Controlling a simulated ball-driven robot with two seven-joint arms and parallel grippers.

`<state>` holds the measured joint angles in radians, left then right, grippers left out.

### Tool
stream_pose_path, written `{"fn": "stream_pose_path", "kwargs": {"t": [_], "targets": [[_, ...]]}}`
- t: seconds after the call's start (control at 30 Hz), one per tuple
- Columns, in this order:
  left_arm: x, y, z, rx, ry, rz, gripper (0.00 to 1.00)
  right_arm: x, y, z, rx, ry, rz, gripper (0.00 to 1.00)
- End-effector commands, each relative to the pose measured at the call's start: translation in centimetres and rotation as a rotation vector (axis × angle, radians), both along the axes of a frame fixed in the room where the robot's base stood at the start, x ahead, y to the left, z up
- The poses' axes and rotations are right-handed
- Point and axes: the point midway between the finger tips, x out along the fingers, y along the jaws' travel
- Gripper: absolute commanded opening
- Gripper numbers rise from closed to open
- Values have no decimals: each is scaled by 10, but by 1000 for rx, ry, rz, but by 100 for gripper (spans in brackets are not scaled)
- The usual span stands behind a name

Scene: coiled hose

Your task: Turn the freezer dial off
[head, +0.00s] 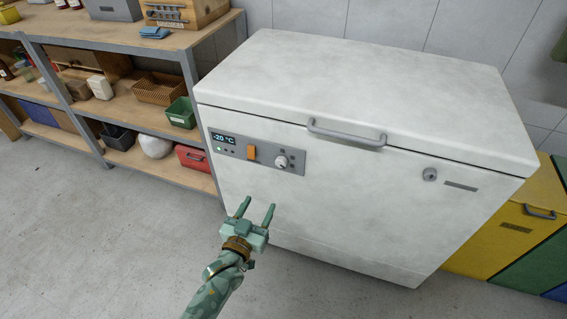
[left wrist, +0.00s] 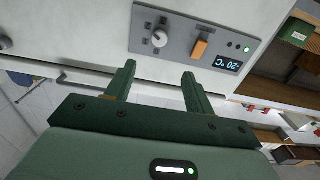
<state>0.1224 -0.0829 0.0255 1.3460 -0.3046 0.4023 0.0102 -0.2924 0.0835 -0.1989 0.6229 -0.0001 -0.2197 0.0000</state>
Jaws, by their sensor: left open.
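The white chest freezer (head: 350,190) stands with its lid closed. On its front is a grey control panel (head: 258,154) with a display (head: 223,138) reading -20 °C, an orange switch (head: 251,152) and a round dial (head: 281,162). The left wrist view shows the same dial (left wrist: 160,38), orange switch (left wrist: 199,47) and lit display (left wrist: 228,63), turned upside down. My left gripper (head: 256,207) is open and empty, below the panel and apart from it. Its fingers (left wrist: 158,80) point toward the panel. My right gripper is in neither view.
A grey handle (head: 347,134) sticks out from the lid's front. A lock (head: 429,174) sits at the right of the freezer front. Shelves (head: 130,105) with boxes stand on the left. Yellow and green bins (head: 505,232) stand at the right. The floor (head: 90,240) in front is clear.

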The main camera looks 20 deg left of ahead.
Motion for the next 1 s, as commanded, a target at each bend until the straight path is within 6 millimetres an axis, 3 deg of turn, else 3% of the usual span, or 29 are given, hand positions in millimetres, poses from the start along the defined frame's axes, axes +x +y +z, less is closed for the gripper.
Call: {"fn": "stream_pose_path", "kwargs": {"t": [0.17, 0.6, 0.8, 1.0], "targets": [[30, -1, -2, 1, -4, 0, 53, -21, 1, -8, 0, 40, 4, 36], [134, -5, -5, 0, 2, 0, 53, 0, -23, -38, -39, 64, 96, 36], [155, -6, -2, 0, 2, 0, 53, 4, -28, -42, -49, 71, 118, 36], [159, -6, 1, 0, 0, 0, 53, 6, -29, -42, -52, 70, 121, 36]]}}
